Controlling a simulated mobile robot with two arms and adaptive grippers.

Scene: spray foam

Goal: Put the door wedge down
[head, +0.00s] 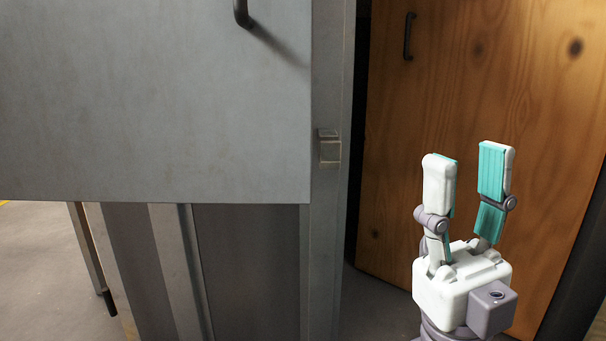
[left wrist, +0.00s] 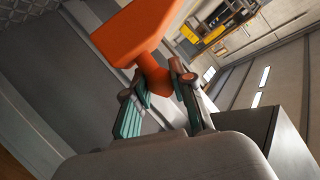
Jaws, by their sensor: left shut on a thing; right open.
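The orange door wedge (left wrist: 135,32) shows in the left wrist view. Its narrow end sits between the fingers of my left gripper (left wrist: 158,80), which is shut on it. The wide part of the wedge sticks out beyond the fingertips. The wedge and my left gripper do not show in the head view. My right gripper (head: 468,165) is open and empty at the lower right of the head view, fingers pointing up, in front of a wooden door.
A grey metal panel (head: 150,100) with a dark handle fills the upper left. A grey post (head: 325,230) with a small latch stands beside it. The wooden door (head: 480,85) is at the right. Bare floor (head: 35,265) shows at the lower left.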

